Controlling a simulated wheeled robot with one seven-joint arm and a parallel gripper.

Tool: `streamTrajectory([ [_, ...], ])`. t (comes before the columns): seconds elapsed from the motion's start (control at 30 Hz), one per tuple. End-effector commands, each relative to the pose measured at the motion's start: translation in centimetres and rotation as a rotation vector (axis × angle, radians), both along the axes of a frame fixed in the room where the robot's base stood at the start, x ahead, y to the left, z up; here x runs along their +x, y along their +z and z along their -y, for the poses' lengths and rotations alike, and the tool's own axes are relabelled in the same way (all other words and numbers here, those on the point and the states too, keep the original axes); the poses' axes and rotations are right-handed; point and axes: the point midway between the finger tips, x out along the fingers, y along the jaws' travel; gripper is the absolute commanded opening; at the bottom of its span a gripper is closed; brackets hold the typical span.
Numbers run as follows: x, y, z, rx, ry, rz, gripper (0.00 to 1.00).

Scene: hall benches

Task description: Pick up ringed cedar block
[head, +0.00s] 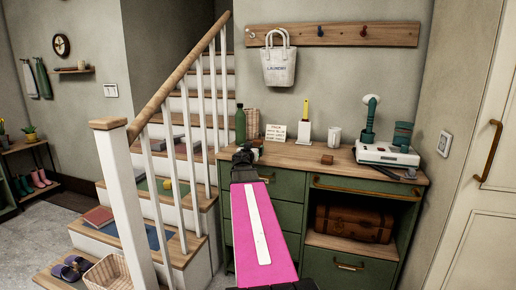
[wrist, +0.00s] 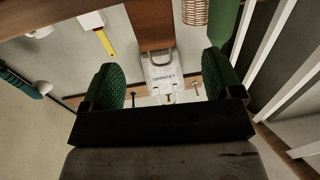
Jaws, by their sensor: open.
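A small brown block (head: 327,159), which looks like the cedar block, sits on the wooden top of the green cabinet (head: 300,160), near its front edge. It is too small for me to make out any rings. My gripper (head: 245,153) is left of the block in the head view, apart from it, and hides part of the cabinet's left side. In the wrist view the two green-padded fingers (wrist: 165,85) are spread with a gap between them. I cannot pick out the block for sure in that view; a brown surface shows at its top middle.
Behind stand a green bottle (head: 240,124), a white card (head: 275,132), a yellow-handled brush (head: 305,120) and a white cup (head: 334,136). A white device (head: 388,155) is at right. A laundry bag (head: 279,67) hangs above. Stairs with a railing (head: 180,75) rise at left.

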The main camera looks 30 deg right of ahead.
Motion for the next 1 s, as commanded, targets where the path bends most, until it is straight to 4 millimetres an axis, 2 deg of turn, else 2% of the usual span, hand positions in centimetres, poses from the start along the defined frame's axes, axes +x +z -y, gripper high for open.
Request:
streamTrajectory([
  [0.1,1.7,0.0,1.6,0.001,-0.002,-0.001,0.85],
  [0.37,2.7,-0.2,2.9,0.001,-0.001,-0.001,0.85],
  [0.7,5.4,-0.6,6.3,0.001,-0.001,-0.002,0.85],
  [0.97,5.4,-0.6,6.4,0.001,-0.001,-0.002,0.85],
  [1.0,5.4,-0.6,6.4,0.001,-0.001,-0.002,0.75],
])
